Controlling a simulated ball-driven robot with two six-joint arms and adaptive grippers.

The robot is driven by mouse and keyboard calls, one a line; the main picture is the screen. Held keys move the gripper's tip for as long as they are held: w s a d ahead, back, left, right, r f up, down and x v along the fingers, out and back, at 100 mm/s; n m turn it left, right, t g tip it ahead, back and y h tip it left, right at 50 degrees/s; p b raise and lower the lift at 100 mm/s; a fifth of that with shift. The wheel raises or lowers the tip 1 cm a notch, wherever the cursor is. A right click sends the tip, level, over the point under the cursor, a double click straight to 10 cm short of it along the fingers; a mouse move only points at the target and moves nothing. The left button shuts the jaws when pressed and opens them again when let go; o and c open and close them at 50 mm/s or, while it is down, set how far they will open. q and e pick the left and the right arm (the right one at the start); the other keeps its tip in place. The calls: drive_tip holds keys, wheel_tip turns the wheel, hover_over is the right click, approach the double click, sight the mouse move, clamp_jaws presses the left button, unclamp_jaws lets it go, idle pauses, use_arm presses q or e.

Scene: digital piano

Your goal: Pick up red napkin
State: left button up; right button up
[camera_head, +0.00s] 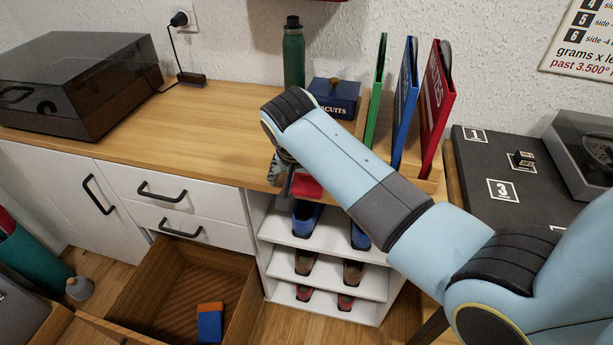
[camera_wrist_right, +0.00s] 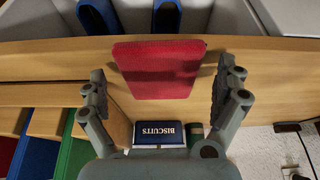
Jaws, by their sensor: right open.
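The red napkin (camera_head: 306,186) lies at the front edge of the wooden counter, above the shoe shelf, partly hidden by my right arm in the head view. In the right wrist view the red napkin (camera_wrist_right: 160,70) is a flat, roughly square piece between my fingers. My right gripper (camera_head: 283,176) is mostly hidden behind its own wrist. In the right wrist view the right gripper (camera_wrist_right: 163,84) is open, with one finger on each side of the napkin and a gap to each. My left gripper is not in view.
A blue biscuit tin (camera_head: 334,97) and green bottle (camera_head: 293,55) stand behind my right gripper. Upright green, blue and red folders (camera_head: 436,100) stand to the right. Below are shoe shelves (camera_head: 330,255) and an open drawer (camera_head: 180,285). The counter's left middle (camera_head: 200,115) is clear.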

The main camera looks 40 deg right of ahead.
drive_tip(key=shift+c, duration=0.4)
drive_tip(key=c, duration=0.8)
drive_tip(key=shift+c, duration=0.3)
